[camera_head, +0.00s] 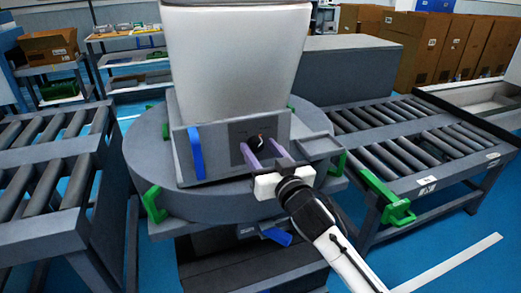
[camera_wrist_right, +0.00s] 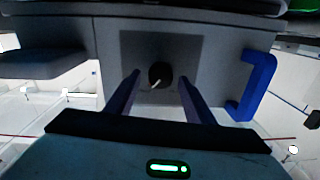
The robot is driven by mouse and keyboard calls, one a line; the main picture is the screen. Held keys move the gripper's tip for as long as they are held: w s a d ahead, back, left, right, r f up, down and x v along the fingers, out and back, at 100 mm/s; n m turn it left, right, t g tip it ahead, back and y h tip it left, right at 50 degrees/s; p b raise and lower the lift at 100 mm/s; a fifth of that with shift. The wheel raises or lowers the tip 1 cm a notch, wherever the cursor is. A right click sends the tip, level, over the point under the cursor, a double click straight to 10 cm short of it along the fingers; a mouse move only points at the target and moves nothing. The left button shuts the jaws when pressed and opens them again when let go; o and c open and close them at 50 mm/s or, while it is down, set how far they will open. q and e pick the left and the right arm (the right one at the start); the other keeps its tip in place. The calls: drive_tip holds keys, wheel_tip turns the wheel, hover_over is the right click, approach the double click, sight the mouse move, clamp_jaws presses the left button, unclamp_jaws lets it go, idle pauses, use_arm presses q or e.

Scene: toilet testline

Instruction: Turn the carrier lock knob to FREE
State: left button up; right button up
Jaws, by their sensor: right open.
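The carrier lock knob (camera_head: 259,142) is a small black round knob with a pale pointer line, set on a dark square plate on the front of the grey carrier (camera_head: 222,165). In the right wrist view the knob (camera_wrist_right: 160,74) sits ahead of and between the fingertips, with its pointer slanting. My right gripper (camera_head: 264,152) is open, its two purple fingers pointing at the plate; it also shows in the right wrist view (camera_wrist_right: 160,85). I cannot tell whether the fingers flank the knob or stop short of it. Any lettering around the knob is unreadable. My left gripper is not in view.
A blue handle (camera_head: 196,153) stands left of the plate. The carrier, bearing a large white toilet body (camera_head: 235,60), sits on a round grey turntable (camera_head: 145,165) with green clamps. Roller conveyors (camera_head: 420,135) flank it. A grey ledge (camera_head: 315,146) juts out right of the plate.

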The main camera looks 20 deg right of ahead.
drive_tip(key=shift+w, duration=0.2)
drive_tip(key=shift+c, duration=0.3)
drive_tip(key=c, duration=1)
